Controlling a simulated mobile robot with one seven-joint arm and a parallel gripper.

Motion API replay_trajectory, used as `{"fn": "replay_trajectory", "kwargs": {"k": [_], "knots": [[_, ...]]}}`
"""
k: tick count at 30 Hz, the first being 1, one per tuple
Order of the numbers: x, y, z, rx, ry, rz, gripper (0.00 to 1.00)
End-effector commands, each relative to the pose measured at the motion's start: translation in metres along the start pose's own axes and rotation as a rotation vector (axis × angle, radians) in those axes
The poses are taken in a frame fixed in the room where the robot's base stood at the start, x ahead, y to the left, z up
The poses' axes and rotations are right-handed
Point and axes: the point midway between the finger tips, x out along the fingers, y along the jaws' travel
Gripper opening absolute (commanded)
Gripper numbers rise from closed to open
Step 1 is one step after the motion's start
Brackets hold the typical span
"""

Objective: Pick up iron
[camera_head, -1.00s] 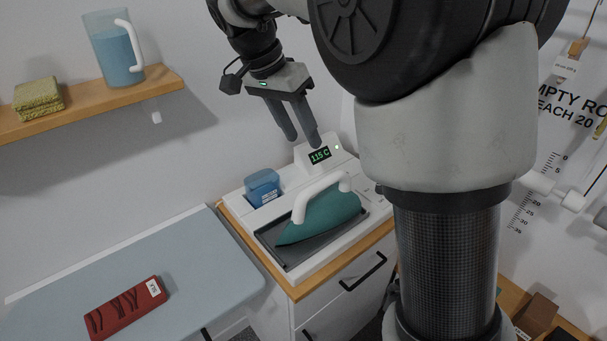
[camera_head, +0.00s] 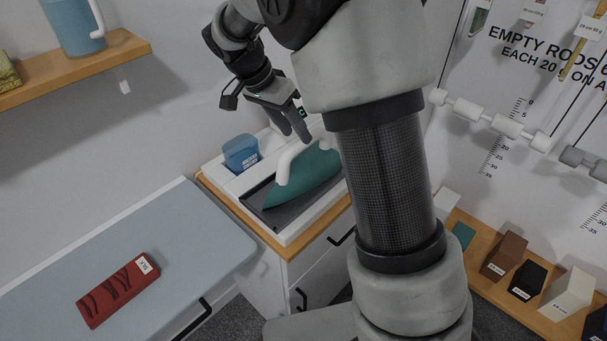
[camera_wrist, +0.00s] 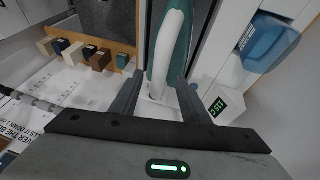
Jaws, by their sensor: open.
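The iron (camera_head: 309,179) has a teal body and a white handle (camera_head: 287,163). It lies on a dark plate (camera_head: 262,216) in a white station on a wooden-topped cabinet. My gripper (camera_head: 294,136) is open and empty, above and behind the iron in the head view. In the wrist view the iron (camera_wrist: 158,55) points away from the camera, with its white handle (camera_wrist: 166,50) ahead of the space between my open fingers (camera_wrist: 158,82). My arm hides the right part of the station in the head view.
A blue container (camera_head: 241,153) sits in the station left of the iron. A red block (camera_head: 118,290) lies on the grey-blue board (camera_head: 190,250) at left. A wooden shelf (camera_head: 100,63) holds a blue jug (camera_head: 73,25). Several blocks stand on a wooden ledge (camera_head: 467,257) at right.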

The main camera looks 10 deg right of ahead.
Motion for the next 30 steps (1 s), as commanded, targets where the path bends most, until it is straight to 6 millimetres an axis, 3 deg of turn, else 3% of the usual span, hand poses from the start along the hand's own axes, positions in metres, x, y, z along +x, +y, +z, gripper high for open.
{"fn": "replay_trajectory", "kwargs": {"k": [5,15,30], "knots": [[0.011,0.0,-0.001,0.001,-0.001,0.0,0.42],[0.056,0.001,-0.002,0.0,-0.001,0.0,0.42],[0.061,0.0,-0.001,0.0,0.0,-0.002,0.42]]}}
